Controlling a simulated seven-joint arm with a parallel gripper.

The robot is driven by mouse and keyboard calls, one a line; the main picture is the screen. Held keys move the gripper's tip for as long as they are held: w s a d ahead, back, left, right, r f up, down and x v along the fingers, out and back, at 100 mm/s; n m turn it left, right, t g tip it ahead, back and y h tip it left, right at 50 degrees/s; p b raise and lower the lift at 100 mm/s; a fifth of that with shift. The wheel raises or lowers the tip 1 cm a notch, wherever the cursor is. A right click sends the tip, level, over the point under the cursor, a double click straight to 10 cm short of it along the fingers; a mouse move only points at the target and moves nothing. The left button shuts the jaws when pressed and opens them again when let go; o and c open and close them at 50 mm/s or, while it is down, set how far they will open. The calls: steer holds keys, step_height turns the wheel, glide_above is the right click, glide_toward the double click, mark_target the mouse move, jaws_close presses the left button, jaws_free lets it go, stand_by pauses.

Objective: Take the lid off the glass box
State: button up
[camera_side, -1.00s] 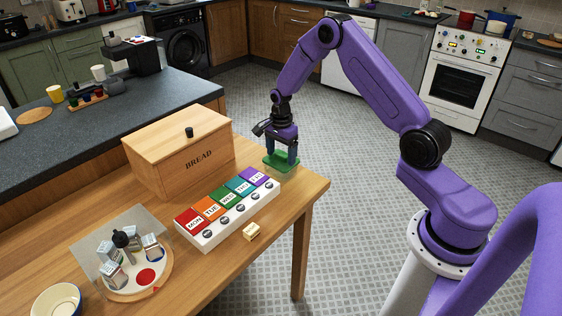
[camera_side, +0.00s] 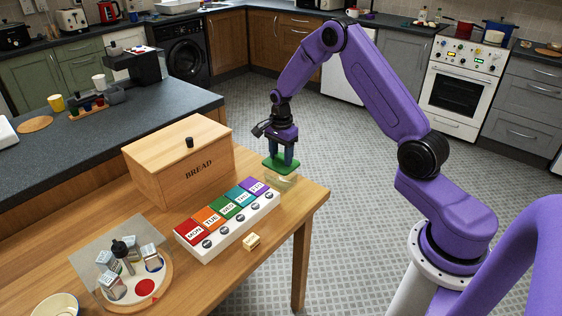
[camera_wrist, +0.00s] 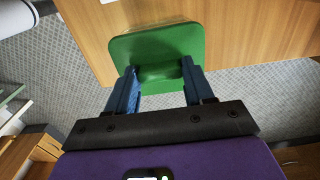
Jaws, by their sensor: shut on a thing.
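My gripper (camera_side: 282,158) is shut on the handle of the green lid (camera_side: 271,164), near the table's far right corner. The lid lies level. The clear glass box (camera_side: 281,181) stands on the table just below the lid, and more of its walls show under the lid. The lid looks a little above the box; the exact gap is hard to tell. In the wrist view, the green lid (camera_wrist: 150,43) spreads beyond my two blue fingers (camera_wrist: 158,88), which are on either side of its raised handle.
A wooden bread box (camera_side: 158,178) stands left of the glass box. A round tray (camera_side: 163,293) with shakers is at front left. Open floor lies right of the table.

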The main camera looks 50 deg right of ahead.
steer(key=s+r, duration=0.1)
steer(key=r, duration=0.1)
steer(key=s+r, duration=0.2)
steer(key=s+a+r, duration=0.1)
steer(key=r, duration=0.1)
steer(key=shift+s, duration=0.3)
steer(key=s+a+r, duration=0.2)
steer(key=s+r, duration=0.2)
steer(key=s, duration=0.5)
steer(key=s+a+f+n, duration=0.1)
steer(key=a+f+n, duration=0.1)
steer(key=a+n, duration=0.5)
steer(key=a+f+n, duration=0.1)
steer(key=a+n, duration=0.1)
steer(key=n, duration=0.9)
steer(key=d+r+m, duration=0.3)
steer(key=d+m, duration=0.6)
steer(key=m, duration=0.9)
steer(key=shift+w, duration=0.45)
steer(key=shift+w, duration=0.1)
